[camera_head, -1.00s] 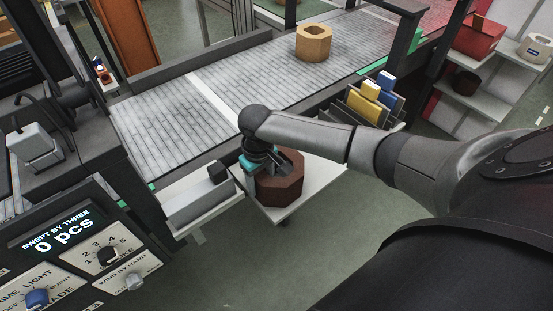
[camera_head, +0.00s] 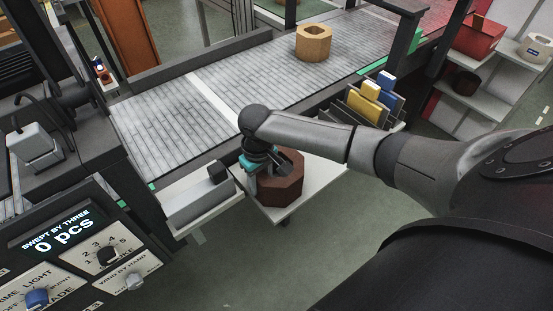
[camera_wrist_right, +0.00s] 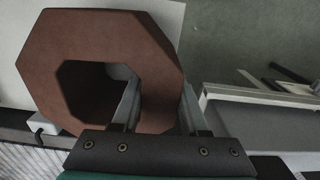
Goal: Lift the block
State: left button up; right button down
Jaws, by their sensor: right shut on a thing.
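The block is a dark reddish-brown octagonal piece with an octagonal hole in its top (camera_head: 284,190). It is on or just over a small white shelf (camera_head: 322,178) beside the conveyor. In the right wrist view the block (camera_wrist_right: 95,38) fills the left half. My right gripper (camera_head: 262,180) reaches down at its near-left side. In the wrist view my right gripper (camera_wrist_right: 158,108) has one finger inside the hole and one outside, shut on the block's wall. Whether the block's underside touches the shelf cannot be told. My left gripper is not in view.
A grey slatted conveyor (camera_head: 165,125) runs behind, carrying a tan octagonal piece (camera_head: 313,43). A grey-white box (camera_head: 198,203) stands left of the shelf. A rack with yellow and blue plates (camera_head: 371,90) stands to the right. Open floor lies in front.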

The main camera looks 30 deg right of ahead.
dwell(0.3)
jog(key=shift+w+r, duration=0.15)
jog(key=shift+w, duration=0.05)
jog(key=shift+r, duration=0.1)
